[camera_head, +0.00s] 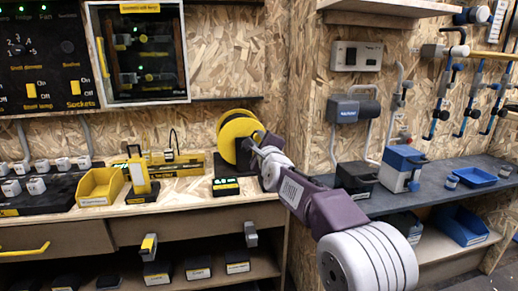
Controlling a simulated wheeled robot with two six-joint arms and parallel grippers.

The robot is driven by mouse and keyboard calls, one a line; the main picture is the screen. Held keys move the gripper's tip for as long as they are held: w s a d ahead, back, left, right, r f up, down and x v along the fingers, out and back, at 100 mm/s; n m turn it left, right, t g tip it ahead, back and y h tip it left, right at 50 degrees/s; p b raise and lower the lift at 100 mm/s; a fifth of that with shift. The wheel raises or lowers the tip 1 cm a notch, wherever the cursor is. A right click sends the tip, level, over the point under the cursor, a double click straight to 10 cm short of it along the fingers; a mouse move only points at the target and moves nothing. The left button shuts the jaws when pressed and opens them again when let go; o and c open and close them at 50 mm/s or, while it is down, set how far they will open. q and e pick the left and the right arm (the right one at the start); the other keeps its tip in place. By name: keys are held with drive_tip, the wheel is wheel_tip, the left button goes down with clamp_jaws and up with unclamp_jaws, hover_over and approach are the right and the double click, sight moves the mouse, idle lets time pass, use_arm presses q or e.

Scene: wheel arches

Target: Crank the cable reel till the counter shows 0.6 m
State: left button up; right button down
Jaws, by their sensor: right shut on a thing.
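The cable reel (233,127) is a yellow drum with a dark core, standing upright on the bench against the chipboard wall. Its counter (226,187) is a small black box in front of the reel's base, with lit green digits too small to read for sure. My right gripper (258,146) reaches in from the lower right and is shut on the reel's crank handle at the drum's right side. The gripper and wrist hide most of the crank. My left gripper is not in view.
A yellow bin (100,187) and a yellow upright device (139,177) stand left of the reel. A blue-and-white box (402,168) stands on the right bench.

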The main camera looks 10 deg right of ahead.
drive_tip(key=shift+d+f+m+b, duration=0.5)
drive_tip(key=shift+m+b, duration=0.6)
drive_tip(key=shift+b, duration=0.15)
drive_tip(key=c, duration=1.1)
unclamp_jaws()
drive_tip(key=s+b, duration=0.1)
drive_tip(key=s, duration=0.8)
drive_tip(key=shift+d+b, duration=0.1)
drive_tip(key=shift+b, duration=0.3)
drive_tip(key=shift+c, duration=0.2)
